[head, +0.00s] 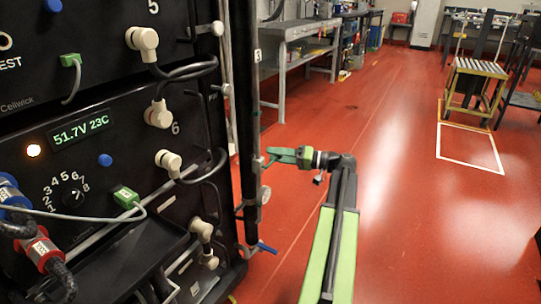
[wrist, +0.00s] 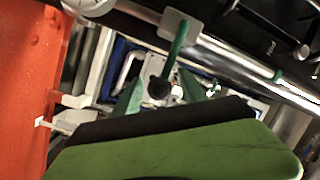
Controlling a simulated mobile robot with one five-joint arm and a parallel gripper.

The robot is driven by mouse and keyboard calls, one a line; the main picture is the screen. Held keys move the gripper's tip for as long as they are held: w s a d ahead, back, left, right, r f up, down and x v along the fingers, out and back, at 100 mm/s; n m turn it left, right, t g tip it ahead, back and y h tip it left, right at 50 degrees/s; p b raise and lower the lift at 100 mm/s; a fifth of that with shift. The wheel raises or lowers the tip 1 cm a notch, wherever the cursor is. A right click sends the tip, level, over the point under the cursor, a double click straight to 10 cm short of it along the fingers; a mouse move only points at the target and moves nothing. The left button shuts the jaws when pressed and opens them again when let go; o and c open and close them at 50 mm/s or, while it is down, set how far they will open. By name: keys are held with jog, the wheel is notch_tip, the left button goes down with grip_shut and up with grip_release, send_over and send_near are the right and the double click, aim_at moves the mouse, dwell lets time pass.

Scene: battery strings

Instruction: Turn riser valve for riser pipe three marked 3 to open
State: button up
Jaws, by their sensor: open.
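A dark vertical riser pipe (head: 243,110) runs beside the battery rack in the head view. My gripper (head: 277,156) is just right of this pipe, pointing left at it. In the wrist view its two green fingers stand apart, open (wrist: 165,92). A green valve lever (wrist: 181,42) hangs from a pale pipe fitting, its dark end (wrist: 159,88) appearing between the fingers; I cannot tell whether they touch it. A blue valve lever (head: 266,247) sits lower, near the floor.
The black battery rack (head: 95,120) with white connectors and cables fills the left. A round gauge (head: 265,194) sticks out below my gripper. A grey workbench (head: 300,30) stands behind.

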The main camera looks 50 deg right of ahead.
jog(key=shift+x, duration=1.05)
grip_shut()
dwell(0.5)
